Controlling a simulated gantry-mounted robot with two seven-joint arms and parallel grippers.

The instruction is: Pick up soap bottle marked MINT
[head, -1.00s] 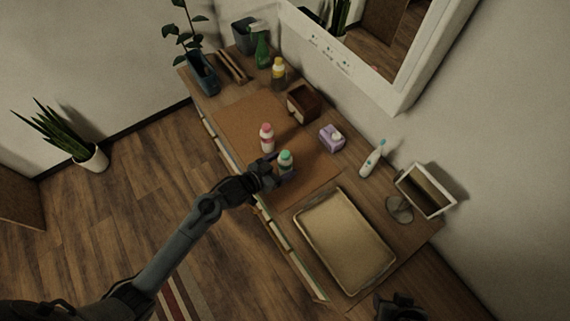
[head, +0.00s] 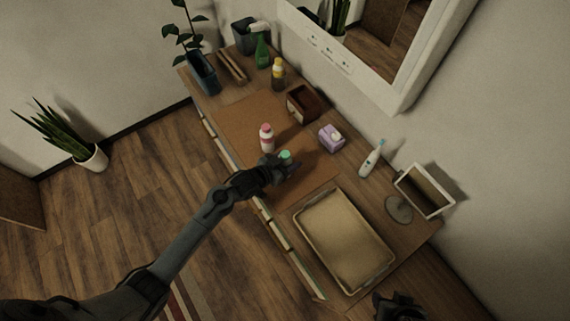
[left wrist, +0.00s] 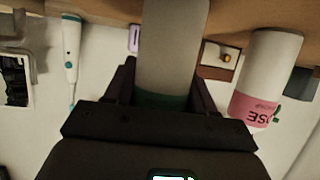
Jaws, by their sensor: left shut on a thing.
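The bottle with a green cap (head: 286,155) stands at the front edge of the brown mat. My left gripper (head: 282,170) is shut around it and hides most of its body in the head view. In the left wrist view the bottle's pale body (left wrist: 170,45) is between the fingers, with a green band near the palm. No MINT lettering is readable.
A tan tray (head: 345,240) lies to the right on the counter. A purple box (head: 331,138), an electric toothbrush (head: 371,158) and a small mirror (head: 425,190) stand behind. A brown box (head: 302,102), yellow-capped bottle (head: 278,74) and green spray bottle (head: 262,50) are farther back.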

